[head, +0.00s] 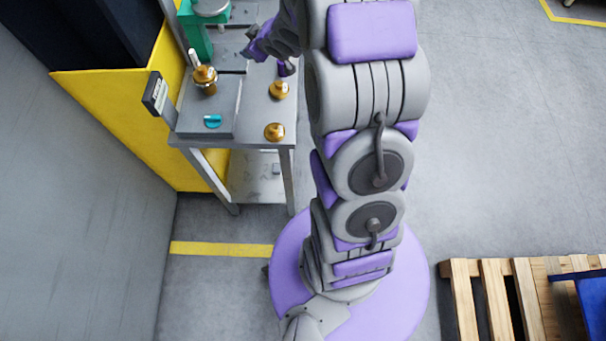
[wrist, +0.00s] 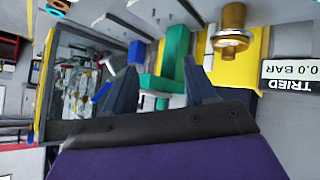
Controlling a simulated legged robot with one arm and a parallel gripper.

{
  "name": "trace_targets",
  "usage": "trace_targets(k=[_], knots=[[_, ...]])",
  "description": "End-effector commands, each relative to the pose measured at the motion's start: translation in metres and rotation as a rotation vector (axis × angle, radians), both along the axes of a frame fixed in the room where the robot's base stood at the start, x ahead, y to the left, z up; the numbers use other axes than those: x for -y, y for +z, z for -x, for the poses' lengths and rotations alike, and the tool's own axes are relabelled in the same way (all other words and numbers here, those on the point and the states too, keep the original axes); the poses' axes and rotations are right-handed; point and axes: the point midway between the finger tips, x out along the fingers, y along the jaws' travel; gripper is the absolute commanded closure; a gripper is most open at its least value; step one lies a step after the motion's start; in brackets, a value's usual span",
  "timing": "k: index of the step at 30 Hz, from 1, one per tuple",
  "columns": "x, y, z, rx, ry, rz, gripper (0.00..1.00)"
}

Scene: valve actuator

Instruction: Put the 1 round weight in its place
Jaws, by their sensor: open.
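Two round brass pieces with small top knobs, like round weights, rest on the grey bench: one weight (head: 279,90) nearer my arm and another (head: 274,131) at the front edge. I cannot tell which one the task means. A brass fitting (head: 205,76) stands on the raised plate (head: 222,100) at the left; a flanged brass part (wrist: 232,35) shows at the upper right of the wrist view. My gripper (head: 257,45) is above the back of the bench. In the wrist view its fingers (wrist: 160,88) are apart with nothing held between them.
A green stand (head: 197,38) is at the bench's back left. A teal handle (head: 212,121) lies on the plate. A yellow-sided cabinet (head: 120,110) adjoins the bench; a wooden pallet (head: 490,295) lies right.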

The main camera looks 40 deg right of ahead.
Motion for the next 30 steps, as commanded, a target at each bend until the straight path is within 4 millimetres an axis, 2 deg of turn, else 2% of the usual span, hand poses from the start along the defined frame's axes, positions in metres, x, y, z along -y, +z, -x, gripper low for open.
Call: trace_targets(k=[1, 5, 11, 17, 21, 24, 27, 30], knots=[[0.0, 0.014, 0.011, -0.03, -0.039, 0.027, 0.44], [0.002, 0.034, 0.053, -0.151, -0.162, 0.072, 0.44], [-0.011, 0.061, 0.137, -0.348, -0.326, 0.087, 0.44], [-0.047, 0.078, 0.241, -0.576, -0.436, 0.041, 0.44], [-0.082, 0.086, 0.319, -0.748, -0.468, -0.014, 0.44], [-0.106, 0.091, 0.368, -0.86, -0.468, -0.052, 0.44], [-0.125, 0.095, 0.405, -0.945, -0.459, -0.082, 0.44], [-0.136, 0.097, 0.428, -1.001, -0.449, -0.1, 0.44]])
